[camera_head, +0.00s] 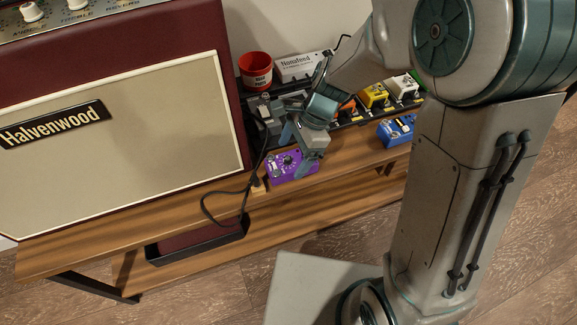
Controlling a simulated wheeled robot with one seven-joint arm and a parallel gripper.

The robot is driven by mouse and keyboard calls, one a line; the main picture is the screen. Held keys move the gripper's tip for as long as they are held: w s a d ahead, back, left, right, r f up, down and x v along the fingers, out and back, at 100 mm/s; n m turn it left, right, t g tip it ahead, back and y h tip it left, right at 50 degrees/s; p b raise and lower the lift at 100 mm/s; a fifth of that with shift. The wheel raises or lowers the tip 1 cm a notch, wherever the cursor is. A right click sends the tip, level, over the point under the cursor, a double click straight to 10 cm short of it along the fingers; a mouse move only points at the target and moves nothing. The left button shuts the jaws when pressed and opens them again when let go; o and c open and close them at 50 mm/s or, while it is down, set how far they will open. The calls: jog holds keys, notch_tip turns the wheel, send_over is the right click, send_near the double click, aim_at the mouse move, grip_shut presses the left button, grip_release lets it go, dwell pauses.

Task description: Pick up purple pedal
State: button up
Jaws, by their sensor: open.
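The purple pedal (284,168) lies on the wooden bench top near its front edge, with a round dial and white markings showing. My gripper (298,160) is open and reaches down over the purple pedal from above and behind. One finger overlaps the pedal's right side in the picture. I cannot tell whether the fingers touch it. Part of the pedal's right end and back is hidden behind my gripper.
A large Halvenwood amplifier (150,130) stands left on the bench (330,195). A dark cable (225,193) runs left of the purple pedal. Behind are a red cup (256,68), a white Nanofeed box (298,66), and yellow (373,94) and white (404,84) pedals. A blue pedal (396,131) sits right.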

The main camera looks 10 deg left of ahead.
aim_at(291, 158)
jog(key=b+x, duration=0.1)
jog(key=x, duration=0.3)
jog(key=shift+d, duration=0.1)
jog(key=c, duration=1.3)
jog(key=shift+r, duration=0.1)
